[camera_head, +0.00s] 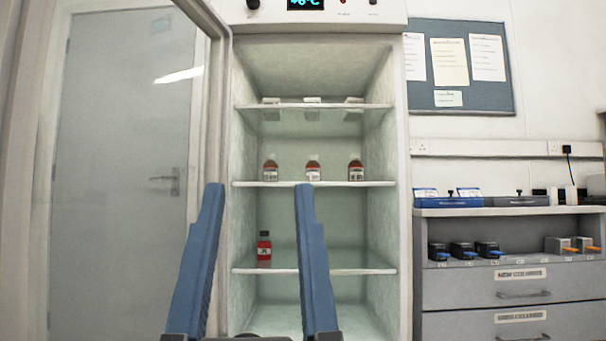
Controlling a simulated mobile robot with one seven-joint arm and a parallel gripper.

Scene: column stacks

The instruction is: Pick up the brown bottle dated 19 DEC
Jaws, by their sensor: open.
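Three brown bottles with white labels and pale caps stand upright in a row on the middle shelf of an open fridge: a left bottle (271,168), a middle bottle (313,169) and a right bottle (356,170). The label print is too small to read, so I cannot tell which is dated 19 DEC. My gripper (259,188) has two blue fingers, wide apart with nothing between them.
A red bottle with a black cap (264,251) stands on the lower shelf (355,271). White boxes (312,101) are on the top shelf (375,106). The fridge door (225,120) stands open at left. A grey drawer cabinet (445,294) with small devices stands at right.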

